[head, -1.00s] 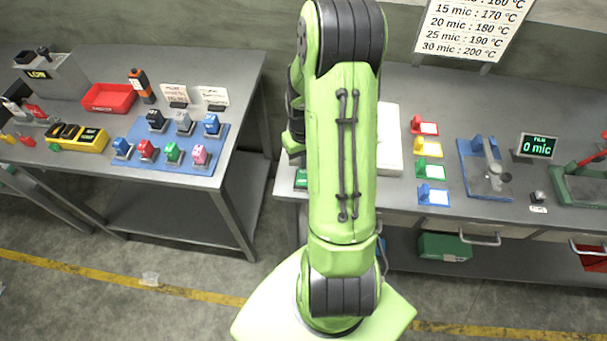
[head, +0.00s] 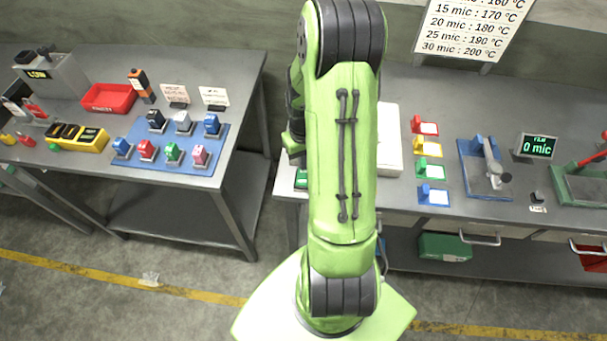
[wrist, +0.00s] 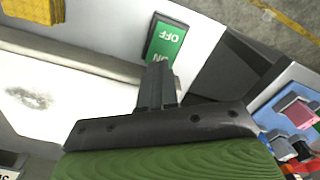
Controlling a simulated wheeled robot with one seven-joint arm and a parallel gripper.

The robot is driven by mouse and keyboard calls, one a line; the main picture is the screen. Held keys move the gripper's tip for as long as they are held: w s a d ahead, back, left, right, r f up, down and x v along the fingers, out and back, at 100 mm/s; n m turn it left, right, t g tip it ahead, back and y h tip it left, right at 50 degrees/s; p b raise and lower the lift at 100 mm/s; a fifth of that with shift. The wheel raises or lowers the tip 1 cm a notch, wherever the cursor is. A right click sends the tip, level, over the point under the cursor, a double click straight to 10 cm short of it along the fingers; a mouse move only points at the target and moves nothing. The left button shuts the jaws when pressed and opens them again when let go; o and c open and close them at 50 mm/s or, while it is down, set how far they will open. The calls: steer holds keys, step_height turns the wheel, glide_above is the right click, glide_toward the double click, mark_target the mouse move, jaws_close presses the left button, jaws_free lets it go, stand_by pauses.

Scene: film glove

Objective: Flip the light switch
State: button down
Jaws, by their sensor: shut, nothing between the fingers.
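A green switch plate (wrist: 168,42) with white "OFF" and "ON" lettering, upside down in the wrist view, is on a pale surface. In the head view a small green part (head: 300,179), apparently the same plate, shows at the bench's front left, left of my arm. My gripper (wrist: 160,68) is shut and empty. In the wrist view its dark fingertips overlap the plate's lower end, by the "ON" lettering. I cannot tell whether they touch it. The switch lever is not clearly visible. In the head view my arm hides the fingers.
The right bench holds a white box (head: 389,140), several coloured card holders, a blue press (head: 484,168) and a display (head: 535,145) reading "0 mic". The left table holds a blue mat (head: 128,165) with several coloured blocks and a red tray (head: 108,97). A gap separates the tables.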

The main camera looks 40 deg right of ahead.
steer(key=shift+f+b, duration=0.95)
steer(key=shift+f, duration=0.15)
stand_by(0.3)
steer(key=shift+r, duration=0.1)
step_height(320, 180, up, 7)
steer(key=p, duration=0.5)
steer(key=shift+r, duration=0.1)
stand_by(0.4)
